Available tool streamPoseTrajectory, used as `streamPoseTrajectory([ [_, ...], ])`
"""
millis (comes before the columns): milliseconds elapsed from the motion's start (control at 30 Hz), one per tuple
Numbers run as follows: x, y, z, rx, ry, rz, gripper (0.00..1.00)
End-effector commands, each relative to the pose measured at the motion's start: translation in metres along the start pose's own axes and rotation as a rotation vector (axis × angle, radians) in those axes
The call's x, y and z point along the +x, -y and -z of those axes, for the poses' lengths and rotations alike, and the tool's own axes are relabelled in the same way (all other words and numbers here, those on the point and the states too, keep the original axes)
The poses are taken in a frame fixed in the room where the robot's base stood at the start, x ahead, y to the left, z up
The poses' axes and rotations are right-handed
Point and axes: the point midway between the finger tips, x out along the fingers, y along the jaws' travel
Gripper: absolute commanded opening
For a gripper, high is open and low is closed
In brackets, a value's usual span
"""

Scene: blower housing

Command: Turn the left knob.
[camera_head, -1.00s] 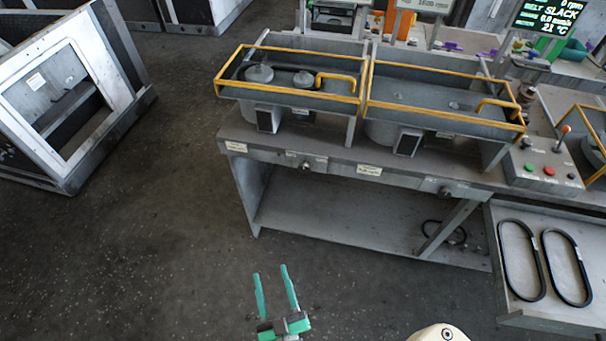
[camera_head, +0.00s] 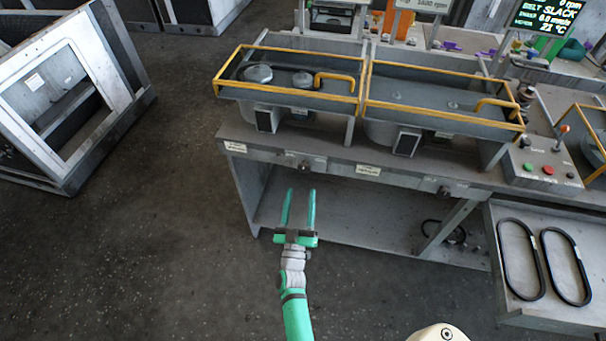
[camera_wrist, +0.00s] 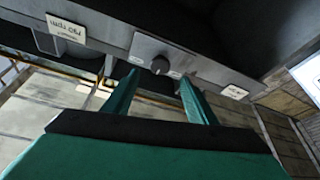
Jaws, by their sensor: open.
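The left knob (camera_head: 305,167) is a small dark knob on a plate on the bench's front rail. A dark round knob (camera_wrist: 160,65) shows in the wrist view, between and beyond my fingertips; by position it appears to be the left one. The right knob (camera_head: 444,191) sits farther right on the same rail. My gripper (camera_head: 300,192) is green, with two straight parallel fingers pointing toward the rail. It is open and empty, and appears just below the left knob in the head view. In the wrist view the fingers (camera_wrist: 159,78) are apart with a gap short of the knob.
The bench rail carries white labels (camera_head: 369,170) beside the knobs. Two yellow-railed trays (camera_head: 440,95) stand on top. An open shelf (camera_head: 350,225) lies under the bench. A drawer with two black belts (camera_head: 521,260) juts out at right.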

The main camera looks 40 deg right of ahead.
Motion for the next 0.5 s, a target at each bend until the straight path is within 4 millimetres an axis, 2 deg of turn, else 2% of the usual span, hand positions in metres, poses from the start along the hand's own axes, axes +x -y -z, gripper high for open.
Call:
streamPoseTrajectory([
  [33, 0.011, 0.000, 0.001, 0.000, -0.002, -0.002, 0.52],
  [233, 0.046, 0.000, 0.000, 0.001, -0.001, -0.001, 0.52],
  [500, 0.076, 0.000, 0.000, 0.000, 0.000, 0.000, 0.52],
])
